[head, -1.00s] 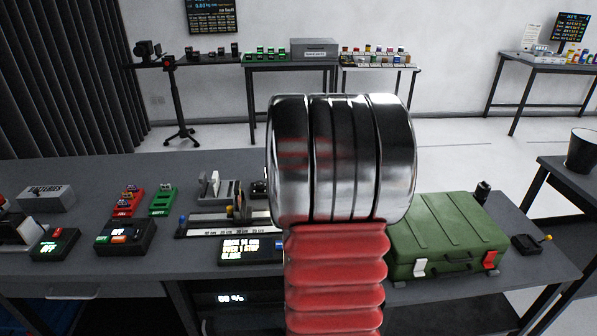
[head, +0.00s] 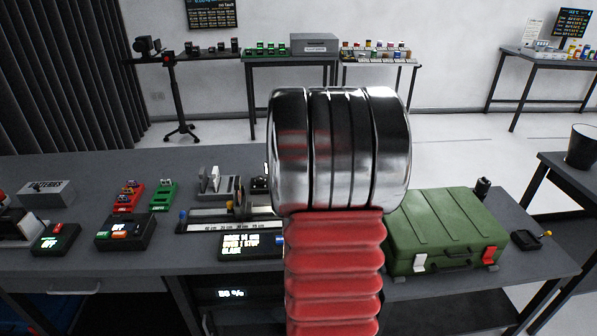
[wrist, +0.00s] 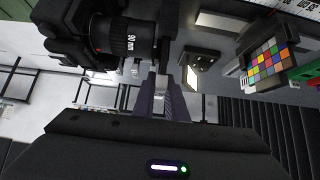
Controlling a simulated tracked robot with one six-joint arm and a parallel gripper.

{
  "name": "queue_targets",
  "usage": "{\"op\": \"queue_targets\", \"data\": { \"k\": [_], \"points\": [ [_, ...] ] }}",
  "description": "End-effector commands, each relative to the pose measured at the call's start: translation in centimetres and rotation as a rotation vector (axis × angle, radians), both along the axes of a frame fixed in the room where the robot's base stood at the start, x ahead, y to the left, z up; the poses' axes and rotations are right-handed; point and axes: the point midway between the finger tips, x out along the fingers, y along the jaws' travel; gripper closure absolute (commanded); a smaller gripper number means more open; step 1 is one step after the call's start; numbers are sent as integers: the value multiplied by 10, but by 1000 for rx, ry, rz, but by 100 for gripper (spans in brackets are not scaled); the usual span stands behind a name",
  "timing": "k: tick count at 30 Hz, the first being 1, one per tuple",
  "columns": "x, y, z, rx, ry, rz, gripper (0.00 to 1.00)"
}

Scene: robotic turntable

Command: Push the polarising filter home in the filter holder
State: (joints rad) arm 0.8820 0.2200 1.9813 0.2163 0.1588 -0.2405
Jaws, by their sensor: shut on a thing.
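In the wrist view my gripper (wrist: 164,98) reaches up from its dark body at the bottom. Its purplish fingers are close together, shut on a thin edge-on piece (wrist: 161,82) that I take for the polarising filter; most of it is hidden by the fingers. A black camera lens (wrist: 125,40) stands just beyond and left of the fingertips. In the head view my arm hides the gripper. An upright rounded dark plate (head: 239,189) stands by the scaled rail on the bench, perhaps part of the filter holder. I cannot tell how deep the filter sits.
On the bench (head: 120,262) are a lit display box (head: 251,246), red (head: 128,196) and green (head: 163,196) battery trays, and a green case (head: 445,235) at the right. A colour chart (wrist: 266,65) shows in the wrist view. The bench's back left is clear.

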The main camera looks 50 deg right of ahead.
Motion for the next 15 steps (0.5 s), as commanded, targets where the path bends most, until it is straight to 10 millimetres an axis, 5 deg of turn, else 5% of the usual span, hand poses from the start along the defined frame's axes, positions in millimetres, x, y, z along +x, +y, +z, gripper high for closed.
{"op": "queue_targets", "data": {
  "k": [15],
  "points": [
    [0, 0, -9, 1, 1, 0, 100]
  ]
}}
